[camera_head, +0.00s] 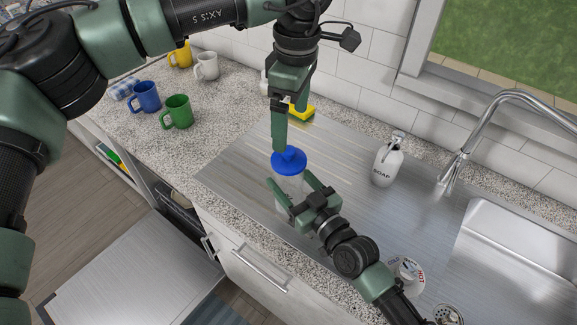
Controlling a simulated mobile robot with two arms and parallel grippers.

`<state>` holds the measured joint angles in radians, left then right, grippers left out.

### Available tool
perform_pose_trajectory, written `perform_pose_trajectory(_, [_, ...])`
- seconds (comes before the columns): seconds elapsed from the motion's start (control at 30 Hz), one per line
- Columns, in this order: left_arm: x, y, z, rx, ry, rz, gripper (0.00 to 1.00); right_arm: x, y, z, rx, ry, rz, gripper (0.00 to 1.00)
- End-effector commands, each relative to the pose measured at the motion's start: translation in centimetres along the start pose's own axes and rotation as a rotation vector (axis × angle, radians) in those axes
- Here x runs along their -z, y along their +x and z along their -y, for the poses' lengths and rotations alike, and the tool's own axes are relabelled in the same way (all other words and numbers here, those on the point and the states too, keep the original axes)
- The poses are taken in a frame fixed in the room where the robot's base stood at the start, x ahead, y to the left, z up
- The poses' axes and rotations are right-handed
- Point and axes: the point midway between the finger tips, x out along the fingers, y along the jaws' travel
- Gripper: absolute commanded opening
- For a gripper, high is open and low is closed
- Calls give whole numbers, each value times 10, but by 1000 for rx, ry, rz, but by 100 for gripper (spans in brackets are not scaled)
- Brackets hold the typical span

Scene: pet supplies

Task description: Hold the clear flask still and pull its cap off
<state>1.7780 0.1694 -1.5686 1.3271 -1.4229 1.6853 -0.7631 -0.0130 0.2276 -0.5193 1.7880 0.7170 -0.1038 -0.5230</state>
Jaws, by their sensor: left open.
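The clear flask (290,188) stands upright on the steel counter, with its round blue cap (289,163) on top. My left gripper (290,128) comes down from above and is open. One of its fingers reaches down to the cap's back left edge; I cannot tell whether it touches. My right gripper (292,184) comes in from the lower right, with its fingers on either side of the flask body below the cap. I cannot tell whether these fingers press on the flask. They hide part of its lower body.
A soap bottle (387,160) stands right of the flask, near the faucet (470,140) and sink (515,250). A yellow sponge (302,114) lies behind the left gripper. Blue (146,97), green (177,112), white (206,66) and yellow mugs (181,55) stand at the left.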

Motion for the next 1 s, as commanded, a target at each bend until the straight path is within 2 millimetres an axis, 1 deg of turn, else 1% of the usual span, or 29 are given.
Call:
perform_pose_trajectory(0.03, [-6,-10,0,-9,70,-29,96,0,0,0,0,0,0,0])
perform_pose_trajectory(0.1, [-9,-20,2,-13,153,-68,96,0,0,0,0,0,0,0])
perform_pose_trajectory(0.2, [-11,-26,3,-13,217,-97,96,0,0,0,0,0,0,0])
perform_pose_trajectory(0.27, [-10,-22,3,-12,226,-101,96,0,0,0,0,0,0,0])
perform_pose_trajectory(0.37, [-9,-11,3,-11,224,-100,96,0,0,0,0,0,0,0])
perform_pose_trajectory(0.7, [-3,53,2,-9,223,-98,96,0,0,0,0,0,0,0])
perform_pose_trajectory(0.8, [-1,69,1,-11,223,-98,96,0,0,0,0,0,-1,0])
perform_pose_trajectory(1.0, [0,88,0,-12,222,-97,96,0,0,0,0,0,-1,0])
